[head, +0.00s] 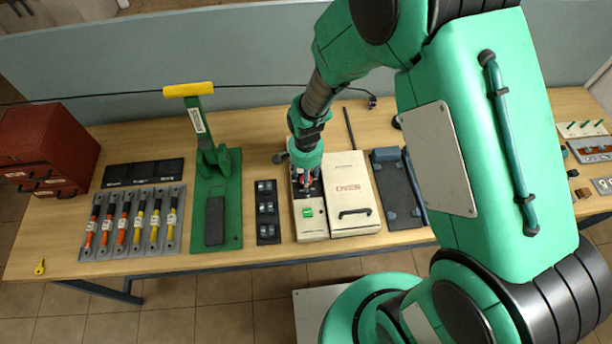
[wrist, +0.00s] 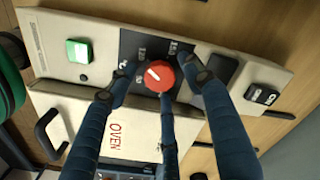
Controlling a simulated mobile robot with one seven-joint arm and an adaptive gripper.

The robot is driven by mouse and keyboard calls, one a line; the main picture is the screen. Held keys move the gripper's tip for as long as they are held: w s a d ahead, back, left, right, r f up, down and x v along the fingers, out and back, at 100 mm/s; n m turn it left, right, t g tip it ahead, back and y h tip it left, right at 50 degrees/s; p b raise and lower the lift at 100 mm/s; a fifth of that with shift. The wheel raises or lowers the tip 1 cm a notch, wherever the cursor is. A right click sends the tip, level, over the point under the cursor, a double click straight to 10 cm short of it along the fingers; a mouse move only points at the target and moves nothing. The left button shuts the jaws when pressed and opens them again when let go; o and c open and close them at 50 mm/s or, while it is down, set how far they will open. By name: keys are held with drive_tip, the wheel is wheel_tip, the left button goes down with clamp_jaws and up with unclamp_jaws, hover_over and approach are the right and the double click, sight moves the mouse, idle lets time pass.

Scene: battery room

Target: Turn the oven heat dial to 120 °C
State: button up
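The oven (head: 341,166) is a cream box on the bench, with "OVEN" on its lid. Its control strip (head: 312,232) runs along the left side. The red heat dial (wrist: 161,77) sits on a dark plate (wrist: 131,44) in the wrist view. Its white pointer mark lies on the dial's left part; the small printed values around it are too blurred to read surely. My gripper (wrist: 161,82) is over the dial, three dark blue fingers spread around it. Gaps show between the side fingertips and the dial; the lower fingertip is close to its edge, contact unclear.
A green lit button (wrist: 79,50) and a black rocker switch (wrist: 262,94) sit on the same strip. A dark three-switch panel (head: 267,228) and a green press (head: 229,225) stand left of the oven. A dark tray (head: 396,190) lies to its right.

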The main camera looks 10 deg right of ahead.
wheel_tip(320, 180, up, 12)
idle(1.0)
idle(0.4)
drive_tip(key=shift+r, duration=0.1)
drive_tip(key=s+d+r+n+t+b, duration=0.1)
drive_tip(key=s+d+r+n, duration=0.2)
drive_tip(key=r, duration=0.5)
drive_tip(key=s+d+r+t+b, duration=0.2)
drive_tip(key=d+r, duration=0.3)
drive_tip(key=r, duration=0.3)
drive_tip(key=s+d+r+n+t+b, duration=0.1)
drive_tip(key=s+d+r+n, duration=0.1)
drive_tip(key=s, duration=0.5)
drive_tip(key=s+d+r+n+t+b, duration=0.1)
drive_tip(key=s+d+r+n, duration=0.1)
drive_tip(key=s+d+r, duration=0.2)
drive_tip(key=s+r, duration=0.3)
drive_tip(key=s, duration=0.1)
drive_tip(key=shift+d+t+b, duration=0.2)
drive_tip(key=shift+t+b, duration=0.1)
drive_tip(key=shift+w, duration=0.1)
